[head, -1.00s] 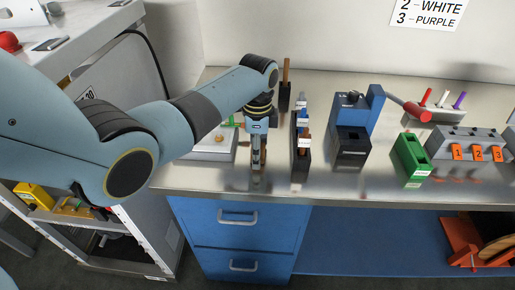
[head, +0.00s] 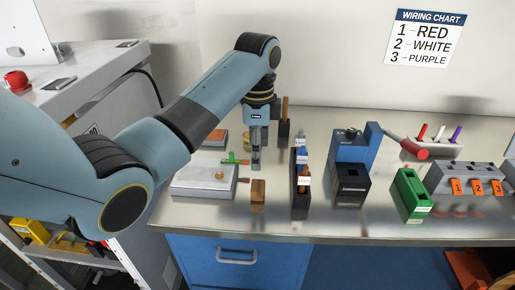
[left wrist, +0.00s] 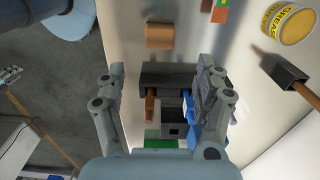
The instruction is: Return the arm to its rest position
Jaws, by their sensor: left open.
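My left arm comes in from the left in the head view. Its gripper (head: 256,166) points down above the bench and is empty. The left wrist view shows the two fingers of this gripper (left wrist: 160,80) spread wide apart. A small brown block (head: 258,194) stands alone on the bench below and in front of the gripper; it also shows in the left wrist view (left wrist: 159,36). My right gripper is in neither view.
A black rack with handled tools (head: 300,186) stands just right of the gripper. Further right are a blue device (head: 352,150), a green box (head: 411,192) and a grey numbered block (head: 465,177). A grey plate (head: 204,181) lies left. A wiring chart (head: 424,38) hangs behind.

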